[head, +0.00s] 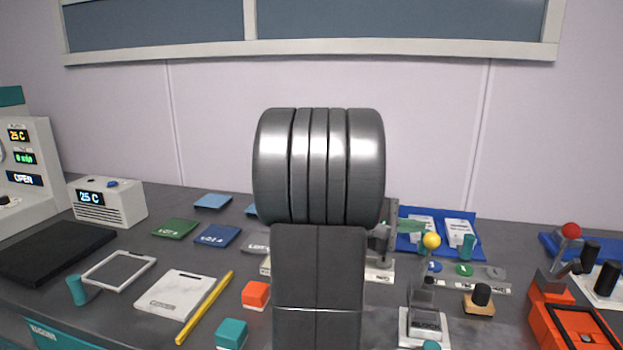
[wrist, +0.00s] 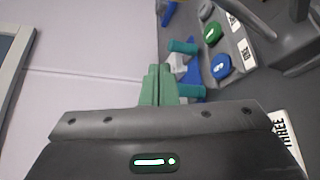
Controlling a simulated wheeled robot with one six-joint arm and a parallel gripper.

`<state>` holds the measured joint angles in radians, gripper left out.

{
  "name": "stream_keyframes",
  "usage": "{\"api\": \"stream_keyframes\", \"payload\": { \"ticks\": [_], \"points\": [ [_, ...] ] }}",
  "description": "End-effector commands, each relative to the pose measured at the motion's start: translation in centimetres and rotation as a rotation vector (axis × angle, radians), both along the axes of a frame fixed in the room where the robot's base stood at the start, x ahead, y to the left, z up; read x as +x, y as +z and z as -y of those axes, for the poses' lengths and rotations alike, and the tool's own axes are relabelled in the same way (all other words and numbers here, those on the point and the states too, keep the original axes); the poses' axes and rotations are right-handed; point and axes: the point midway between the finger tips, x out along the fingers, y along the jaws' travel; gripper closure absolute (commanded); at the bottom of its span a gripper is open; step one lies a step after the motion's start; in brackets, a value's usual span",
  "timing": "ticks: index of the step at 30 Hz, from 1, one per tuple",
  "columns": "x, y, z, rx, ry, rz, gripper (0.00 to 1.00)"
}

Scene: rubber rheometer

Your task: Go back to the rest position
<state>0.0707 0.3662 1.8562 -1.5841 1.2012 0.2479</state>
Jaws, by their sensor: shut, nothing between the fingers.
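My gripper (wrist: 158,86) shows in the wrist view with its two green fingers together and nothing between them. In the head view its green fingertips (head: 411,227) stick out to the right from behind my large grey arm link, in front of the blue tray. The rest of my gripper is mostly hidden there by the arm. In the wrist view the wall lies to the left of the fingers and the bench with its parts to the right.
A blue tray (head: 440,247) with white packets stands behind. A yellow-knobbed lever device (head: 424,322) and a red-orange press (head: 572,318) stand at right. Coloured squares, a white block (head: 175,294), a yellow stick (head: 204,307) and small cubes lie at left. A white display box (head: 108,203) stands further left.

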Motion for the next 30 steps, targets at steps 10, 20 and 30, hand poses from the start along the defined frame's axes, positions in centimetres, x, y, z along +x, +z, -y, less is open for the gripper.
{"api": "stream_keyframes", "payload": {
  "ticks": [10, 20, 30],
  "points": [
    [1.0, -0.3, 0.2, 0.029, 0.000, -0.113, 1.00],
    [1.8, -1.1, 0.5, 0.055, 0.000, -0.216, 1.00],
    [2.4, -2.1, 0.6, 0.078, 0.000, -0.303, 1.00]
  ]
}}
